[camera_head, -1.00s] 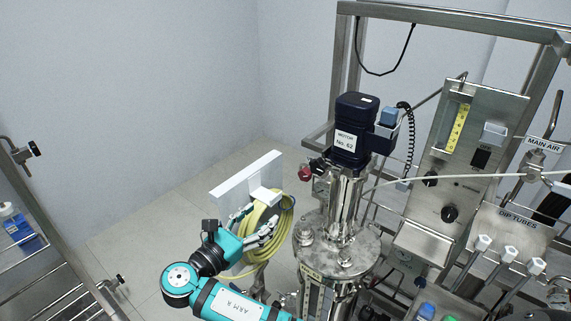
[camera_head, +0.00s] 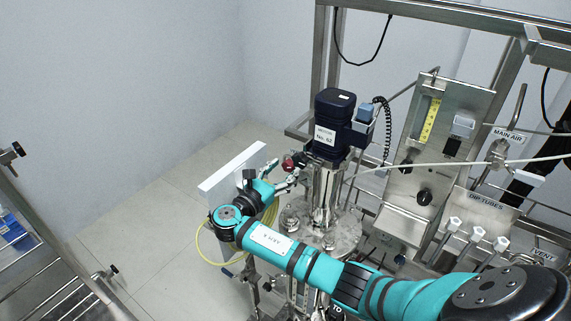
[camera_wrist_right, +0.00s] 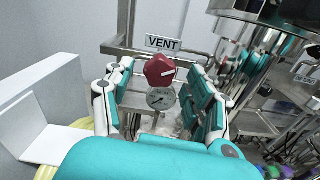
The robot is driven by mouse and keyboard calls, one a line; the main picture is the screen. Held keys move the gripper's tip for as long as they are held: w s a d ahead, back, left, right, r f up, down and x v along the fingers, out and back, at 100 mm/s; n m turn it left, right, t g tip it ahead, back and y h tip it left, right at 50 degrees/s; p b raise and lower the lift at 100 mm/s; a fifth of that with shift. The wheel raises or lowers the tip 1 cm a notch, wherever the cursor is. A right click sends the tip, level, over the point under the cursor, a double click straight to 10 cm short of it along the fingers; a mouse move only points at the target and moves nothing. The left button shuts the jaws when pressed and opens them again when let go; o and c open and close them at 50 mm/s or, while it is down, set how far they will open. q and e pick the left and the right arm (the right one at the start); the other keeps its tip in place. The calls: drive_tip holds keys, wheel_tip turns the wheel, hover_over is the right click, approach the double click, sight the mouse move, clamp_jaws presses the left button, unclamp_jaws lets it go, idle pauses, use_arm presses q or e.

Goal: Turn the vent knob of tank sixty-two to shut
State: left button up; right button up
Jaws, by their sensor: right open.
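The vent knob (camera_wrist_right: 160,71) is red with a white pointer line, and it sits under a VENT label (camera_wrist_right: 163,43) in the right wrist view. The line points to the right, slightly up. In the head view the knob (camera_head: 288,164) is small, left of the motor marked No. 62 (camera_head: 333,120). My right gripper (camera_wrist_right: 165,90) is open, its fingers on either side of the knob in the picture, with no clear contact. In the head view the right gripper (camera_head: 284,183) is just below the knob. My left gripper is not in view.
A round gauge (camera_wrist_right: 161,98) sits just below the knob. The tank lid (camera_head: 340,235) is right of my right gripper. A yellow hose (camera_head: 208,246) hangs below a white panel (camera_head: 232,172) at left. A control panel (camera_head: 440,135) stands at right.

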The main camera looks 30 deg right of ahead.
drive_tip(key=shift+w+d, duration=0.3)
drive_tip(key=shift+d, duration=0.35)
drive_tip(key=shift+f, duration=0.1)
drive_tip(key=c, duration=1.1)
drive_tip(key=shift+c, duration=0.2)
